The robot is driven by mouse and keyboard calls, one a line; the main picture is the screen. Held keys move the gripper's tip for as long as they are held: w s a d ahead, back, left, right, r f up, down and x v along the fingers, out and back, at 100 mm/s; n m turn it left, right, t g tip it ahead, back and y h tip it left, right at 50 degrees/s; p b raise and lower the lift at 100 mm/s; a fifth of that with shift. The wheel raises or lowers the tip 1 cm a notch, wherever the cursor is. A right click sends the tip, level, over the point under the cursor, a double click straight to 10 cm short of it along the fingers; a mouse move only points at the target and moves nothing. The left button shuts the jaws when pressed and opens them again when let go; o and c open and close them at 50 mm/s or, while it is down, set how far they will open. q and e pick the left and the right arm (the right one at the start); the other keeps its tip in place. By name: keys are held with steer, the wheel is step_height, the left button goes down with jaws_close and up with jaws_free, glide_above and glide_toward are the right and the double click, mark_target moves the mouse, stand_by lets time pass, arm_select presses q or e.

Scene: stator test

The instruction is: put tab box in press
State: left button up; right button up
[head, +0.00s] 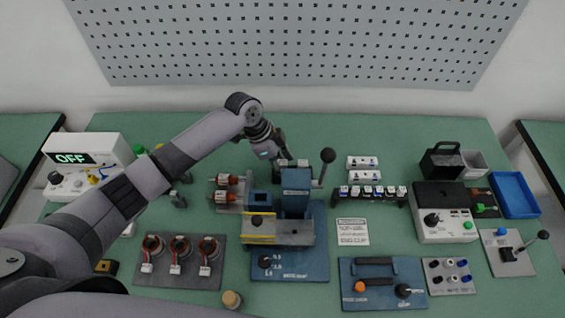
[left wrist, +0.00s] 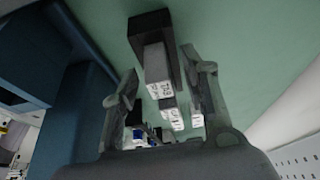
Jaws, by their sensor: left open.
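The tab box (left wrist: 158,72) is a small white block with black lettering and a dark top part. In the left wrist view it lies ahead of and between the fingers, and I see no finger touching it. My left gripper (left wrist: 165,105) is open. In the head view my left gripper (head: 284,158) is behind the press, near small white blocks (head: 303,162); its fingertips are small and partly hidden there. The press (head: 296,188) is a blue block with a black-knobbed lever, on a blue base. Its blue side (left wrist: 82,110) fills the left of the wrist view. My right gripper is not visible.
A rack with several white-topped blocks (head: 347,192) stands right of the press. Two white blocks (head: 362,162) lie behind it. A tray with three coils (head: 150,268) is front left. A grey control box (head: 440,228) and a blue tray (head: 524,208) are right.

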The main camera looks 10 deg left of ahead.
arm_select(q)
steer(key=shift+r, duration=0.15)
steer(key=v, duration=1.1)
steer(key=shift+a+r, duration=0.25)
steer(key=shift+r, duration=0.05)
